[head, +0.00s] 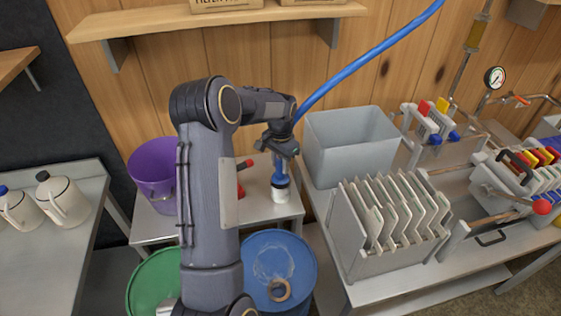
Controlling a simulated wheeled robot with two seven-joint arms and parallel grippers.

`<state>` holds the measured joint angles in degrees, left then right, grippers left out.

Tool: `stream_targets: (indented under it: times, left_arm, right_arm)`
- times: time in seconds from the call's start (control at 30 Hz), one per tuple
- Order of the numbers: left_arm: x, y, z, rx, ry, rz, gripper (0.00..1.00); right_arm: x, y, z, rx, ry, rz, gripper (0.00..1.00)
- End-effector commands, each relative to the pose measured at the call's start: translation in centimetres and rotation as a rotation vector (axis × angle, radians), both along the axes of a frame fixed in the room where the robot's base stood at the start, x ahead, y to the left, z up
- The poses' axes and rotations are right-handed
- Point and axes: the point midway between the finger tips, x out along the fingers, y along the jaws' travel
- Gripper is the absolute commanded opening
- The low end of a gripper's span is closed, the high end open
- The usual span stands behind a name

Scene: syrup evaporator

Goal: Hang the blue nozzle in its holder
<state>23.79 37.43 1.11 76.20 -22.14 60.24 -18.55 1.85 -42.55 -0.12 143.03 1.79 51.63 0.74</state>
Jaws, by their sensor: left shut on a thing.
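My left gripper (280,149) is shut on the blue nozzle (280,170), which points down below the fingers. A blue hose (350,68) rises from the gripper to the upper right. Directly under the nozzle is a white cup-like piece (280,194) with a dark band, on a small metal table. I cannot tell whether the nozzle's tip is inside it, touching it or just above it, or whether this piece is the holder. My right gripper is not in view.
A purple bucket (153,176) and a red-handled tool (242,177) are on the small table. A grey bin (348,145) and a rack of plates (390,226) stand at the right. Blue (279,254) and green (146,282) drums stand in front. A shelf (215,18) is above.

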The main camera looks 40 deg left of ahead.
Motion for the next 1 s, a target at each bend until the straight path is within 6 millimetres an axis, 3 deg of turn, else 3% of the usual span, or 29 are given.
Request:
stream_targets:
  times: [0.13,0.4,0.43,0.5,0.63,0.83,1.0]
  left_arm:
    - [0.03,-0.01,-0.93,0.0,-0.001,0.0,0.0]
    - [0.05,-0.01,-0.99,0.001,-0.002,-0.001,0.0]
    - [0.05,-0.01,-0.99,0.001,-0.002,0.0,0.31]
    - [0.05,-0.01,-0.99,0.001,-0.002,0.0,0.4]
    - [0.04,0.0,-1.0,0.0,-0.002,0.0,0.55]
    - [-0.01,-0.01,-1.09,0.0,0.0,0.0,0.57]
    - [-0.01,-0.01,-1.08,0.0,0.0,0.0,0.8]
  right_arm:
    - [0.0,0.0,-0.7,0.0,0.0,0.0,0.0]
    - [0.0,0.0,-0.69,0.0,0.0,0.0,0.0]
    - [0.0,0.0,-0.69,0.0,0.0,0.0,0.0]
    - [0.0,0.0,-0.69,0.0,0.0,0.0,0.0]
    - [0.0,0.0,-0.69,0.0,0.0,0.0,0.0]
    - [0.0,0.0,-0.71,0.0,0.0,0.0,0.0]
    - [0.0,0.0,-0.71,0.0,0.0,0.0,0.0]
